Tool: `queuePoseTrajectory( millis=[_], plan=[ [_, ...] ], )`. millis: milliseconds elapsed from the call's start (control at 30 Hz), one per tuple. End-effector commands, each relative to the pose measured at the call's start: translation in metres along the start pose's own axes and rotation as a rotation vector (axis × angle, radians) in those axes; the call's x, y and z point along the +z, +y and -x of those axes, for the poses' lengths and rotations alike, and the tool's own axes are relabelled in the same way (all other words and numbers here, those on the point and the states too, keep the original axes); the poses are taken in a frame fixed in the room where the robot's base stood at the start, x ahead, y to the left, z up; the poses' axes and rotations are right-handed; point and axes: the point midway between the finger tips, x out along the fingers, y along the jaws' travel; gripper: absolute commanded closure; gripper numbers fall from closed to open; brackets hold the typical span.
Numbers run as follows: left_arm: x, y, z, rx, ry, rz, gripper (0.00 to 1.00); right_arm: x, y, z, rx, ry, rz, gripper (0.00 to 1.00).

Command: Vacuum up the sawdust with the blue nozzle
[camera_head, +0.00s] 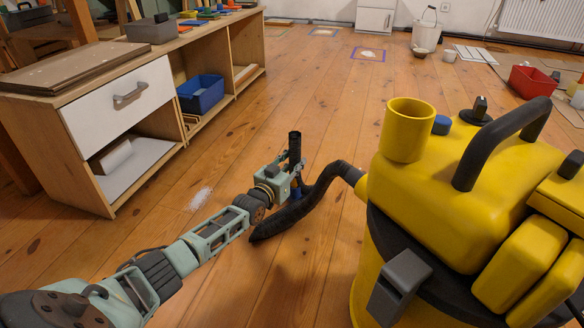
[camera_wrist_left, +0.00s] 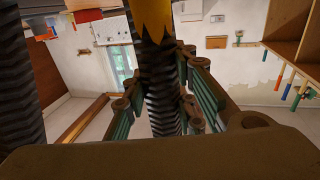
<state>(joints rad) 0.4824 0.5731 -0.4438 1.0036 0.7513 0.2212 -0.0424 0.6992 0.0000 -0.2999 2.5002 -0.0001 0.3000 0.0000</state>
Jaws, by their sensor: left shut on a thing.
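A pale patch of sawdust (camera_head: 198,198) lies on the wooden floor, left of my left gripper. My left gripper (camera_head: 288,176) is shut on the dark tube of the blue nozzle (camera_head: 297,188). The tube's dark end stands up above the fingers, and a little blue shows below; most of the nozzle is hidden. In the left wrist view a dark ribbed tube (camera_wrist_left: 166,115) runs between the fingers. The black hose (camera_head: 300,207) curves along the floor to the yellow vacuum (camera_head: 440,190) at the right. My right gripper is not in view.
A wooden workbench (camera_head: 70,140) with a white drawer and a blue bin (camera_head: 200,93) stands at the left. Taped patches (camera_head: 369,54) lie on the far floor. A white bucket (camera_head: 425,38) and red bin (camera_head: 532,82) are at the back right. The middle floor is clear.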

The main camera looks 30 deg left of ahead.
Motion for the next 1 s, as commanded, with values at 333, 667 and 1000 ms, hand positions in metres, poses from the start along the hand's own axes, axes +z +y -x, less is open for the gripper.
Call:
queuePoseTrajectory(
  millis=[333,667,1000],
  plan=[
    [-0.031,-0.002,-0.006,-0.001,0.004,-0.002,1.0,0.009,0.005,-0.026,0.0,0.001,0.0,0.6],
    [-0.056,-0.002,-0.006,-0.001,0.003,-0.001,1.0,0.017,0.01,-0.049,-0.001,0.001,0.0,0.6],
    [-0.064,-0.002,-0.006,-0.001,0.003,-0.001,1.0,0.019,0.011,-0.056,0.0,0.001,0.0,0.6]
  ],
)
